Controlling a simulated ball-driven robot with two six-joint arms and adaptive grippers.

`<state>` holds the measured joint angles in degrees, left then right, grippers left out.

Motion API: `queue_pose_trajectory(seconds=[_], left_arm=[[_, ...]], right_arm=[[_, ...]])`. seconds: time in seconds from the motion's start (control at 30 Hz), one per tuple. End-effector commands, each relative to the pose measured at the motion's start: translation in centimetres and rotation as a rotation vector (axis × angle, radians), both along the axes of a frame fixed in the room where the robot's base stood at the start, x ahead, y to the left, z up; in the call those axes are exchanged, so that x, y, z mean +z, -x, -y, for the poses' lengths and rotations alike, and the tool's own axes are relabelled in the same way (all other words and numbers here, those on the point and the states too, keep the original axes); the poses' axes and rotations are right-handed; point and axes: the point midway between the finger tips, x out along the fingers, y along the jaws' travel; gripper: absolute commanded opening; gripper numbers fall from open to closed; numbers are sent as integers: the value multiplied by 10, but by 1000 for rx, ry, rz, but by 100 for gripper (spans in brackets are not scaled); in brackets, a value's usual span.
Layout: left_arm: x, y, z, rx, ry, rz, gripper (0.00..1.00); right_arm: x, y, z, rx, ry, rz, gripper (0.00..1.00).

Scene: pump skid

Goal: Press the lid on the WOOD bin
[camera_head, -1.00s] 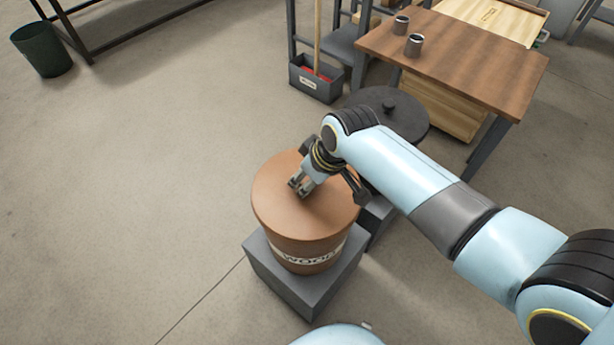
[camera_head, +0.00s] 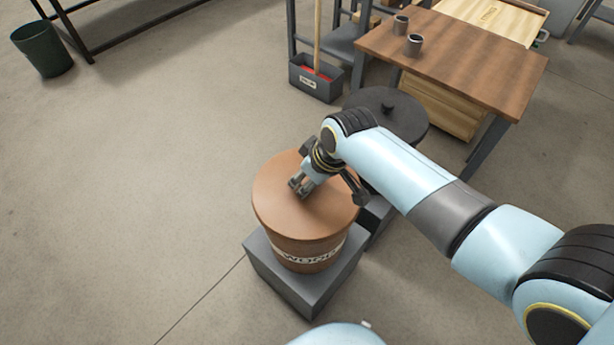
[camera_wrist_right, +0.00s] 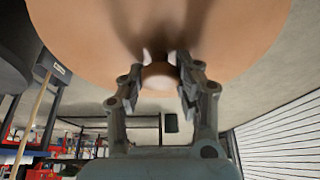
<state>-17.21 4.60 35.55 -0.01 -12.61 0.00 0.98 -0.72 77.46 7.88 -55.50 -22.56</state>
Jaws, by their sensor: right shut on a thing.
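The WOOD bin (camera_head: 306,254) is a brown round bin with a label reading WOOD, on a grey block. Its brown lid (camera_head: 281,205) lies over the top of the bin. From this angle I cannot tell whether it is fully seated. My right gripper (camera_head: 298,189) is over the middle of the lid, shut on the lid's knob, which it mostly hides in the head view. My left gripper is not in view.
A second bin with a dark lid (camera_head: 409,108) stands just behind, near my right arm. A wooden table (camera_head: 460,65) with two metal cups (camera_head: 414,45) is at the back right. A grey tub (camera_head: 314,84) stands beside it.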

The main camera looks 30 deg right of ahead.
Motion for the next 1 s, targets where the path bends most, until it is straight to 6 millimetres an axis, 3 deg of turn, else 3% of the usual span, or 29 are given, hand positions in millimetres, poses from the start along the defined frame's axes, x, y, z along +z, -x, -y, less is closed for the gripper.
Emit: queue_pose_trajectory(seconds=[1.0], left_arm=[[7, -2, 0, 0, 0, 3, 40]], right_arm=[[-2, -1, 0, 0, 0, 2, 0]])
